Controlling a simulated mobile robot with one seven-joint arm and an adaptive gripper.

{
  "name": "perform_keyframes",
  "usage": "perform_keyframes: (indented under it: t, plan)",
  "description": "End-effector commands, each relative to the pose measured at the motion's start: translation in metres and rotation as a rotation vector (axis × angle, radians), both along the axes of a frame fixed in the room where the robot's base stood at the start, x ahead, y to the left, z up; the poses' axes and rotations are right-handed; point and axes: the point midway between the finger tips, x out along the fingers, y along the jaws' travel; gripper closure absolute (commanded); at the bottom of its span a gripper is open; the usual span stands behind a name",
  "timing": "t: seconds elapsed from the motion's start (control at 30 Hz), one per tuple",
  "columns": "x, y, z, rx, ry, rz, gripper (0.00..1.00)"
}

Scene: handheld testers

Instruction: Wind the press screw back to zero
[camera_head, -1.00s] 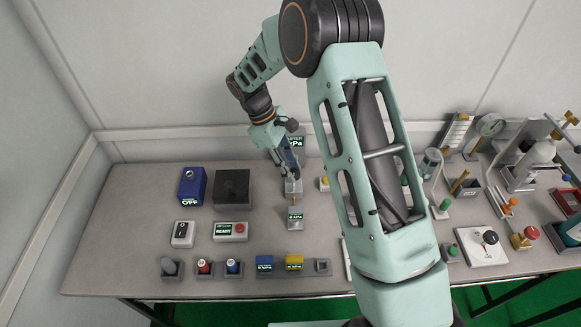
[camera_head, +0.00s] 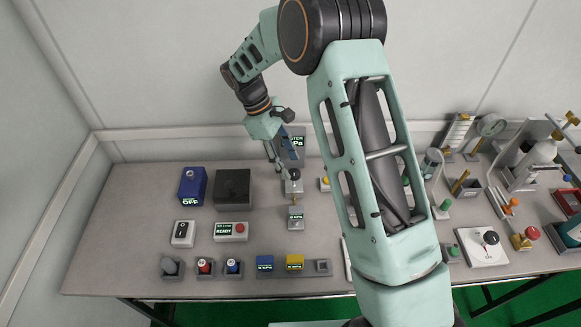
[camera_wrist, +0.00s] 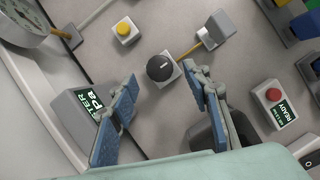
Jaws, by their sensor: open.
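The press screw appears to be the round black knob on a small grey block, seen in the head view (camera_head: 294,174) and in the wrist view (camera_wrist: 160,67). A pale mark shows on its top. A brass tube (camera_wrist: 191,50) joins its block to a grey box with a small display (camera_head: 296,216), whose reading is too small to tell. My gripper (camera_wrist: 161,77) is open and empty, its blue-padded fingers either side of the knob in the wrist picture. I see no contact. A grey meter marked Pa (camera_wrist: 86,108) stands beside it, its number hidden.
A yellow button (camera_wrist: 124,29) and a dial gauge (camera_wrist: 22,20) lie near the knob. A red-button READY box (camera_head: 231,231), a blue box (camera_head: 192,186) and a black box (camera_head: 232,187) stand to the left. Several small testers line the table's front.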

Motion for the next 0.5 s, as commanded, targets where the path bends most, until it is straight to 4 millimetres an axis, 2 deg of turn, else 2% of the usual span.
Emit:
perform_keyframes:
  t: [0.1,0.3,0.5]
  plan:
    - [0.005,0.011,0.026,0.002,-0.005,-0.001,0.56]
    - [0.010,0.025,0.062,0.002,-0.003,0.001,0.56]
    - [0.012,0.032,0.081,0.001,0.000,0.000,0.56]
